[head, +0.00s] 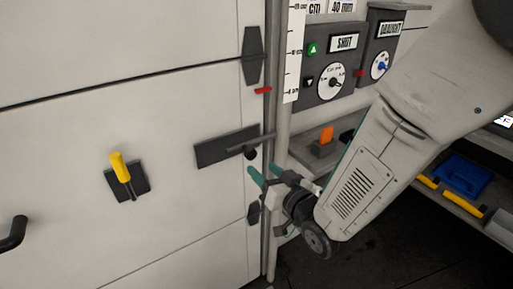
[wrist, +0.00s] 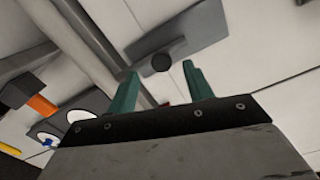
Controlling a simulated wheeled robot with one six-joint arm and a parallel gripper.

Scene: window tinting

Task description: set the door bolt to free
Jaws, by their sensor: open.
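The door bolt is a grey rod (head: 262,139) on a dark plate (head: 215,148) near the right edge of the pale door. The rod points right and reaches to the vertical post, but I cannot tell if it enters anything there. A small black knob (head: 250,154) hangs from it. My gripper (head: 262,169) is open and empty, its teal fingers just below and right of the knob. In the wrist view the knob (wrist: 161,63) appears between the two open fingertips (wrist: 159,70), in front of the plate (wrist: 190,38). I see no contact.
A yellow-handled lever (head: 118,166) sits on a dark plate further left on the door, and a black handle (head: 13,234) is at the far left. The vertical post (head: 281,120) stands close to my gripper.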

